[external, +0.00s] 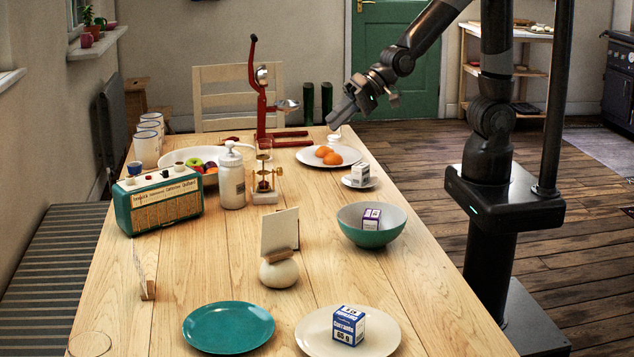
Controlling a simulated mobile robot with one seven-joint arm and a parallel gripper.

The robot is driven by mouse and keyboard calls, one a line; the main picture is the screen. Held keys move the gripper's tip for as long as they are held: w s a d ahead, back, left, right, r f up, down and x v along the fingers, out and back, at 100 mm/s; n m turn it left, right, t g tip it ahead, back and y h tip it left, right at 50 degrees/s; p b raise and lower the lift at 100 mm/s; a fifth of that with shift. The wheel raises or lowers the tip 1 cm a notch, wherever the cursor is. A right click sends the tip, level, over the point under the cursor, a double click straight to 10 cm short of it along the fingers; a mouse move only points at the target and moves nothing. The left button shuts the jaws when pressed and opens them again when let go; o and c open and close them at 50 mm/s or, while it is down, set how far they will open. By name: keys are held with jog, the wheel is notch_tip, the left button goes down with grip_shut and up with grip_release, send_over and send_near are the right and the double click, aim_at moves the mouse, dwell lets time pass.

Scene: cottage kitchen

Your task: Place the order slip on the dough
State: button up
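The dough (279,273) is a pale round lump at the middle of the table's near half. A cream order slip (279,232) stands upright in a small wooden foot, which appears to rest on top of the dough. A second thin card (138,262) stands in a wooden foot to the left, seen nearly edge-on; I cannot tell what is on it. My gripper (334,122) is above the far right part of the table, well away from the dough and the slip. No slip shows in it. Its finger opening is too small to tell.
Near my gripper are a plate with oranges (325,155) and a red lever press (262,100). A green bowl (370,236) holds a small box. A teal plate (228,327) and a cream plate with a blue box (349,326) lie in front. A radio (158,200) stands left.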

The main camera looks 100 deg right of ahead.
jog(key=s+d+r+n+g+h, duration=0.1)
jog(key=s+d+r+n, duration=0.1)
jog(key=s+d, duration=0.3)
jog(key=s+d+r+n+g+h, duration=0.1)
jog(key=s+d+n, duration=0.3)
jog(key=s, duration=0.7)
jog(key=s+d+r+n+g+h, duration=0.1)
jog(key=s+d+r+n+g, duration=0.1)
jog(key=s+d, duration=0.4)
jog(key=shift+s+r+n+g, duration=0.3)
jog(key=shift+s+r+n, duration=0.2)
jog(key=shift+s+r, duration=0.35)
jog(key=shift+s+f, duration=0.1)
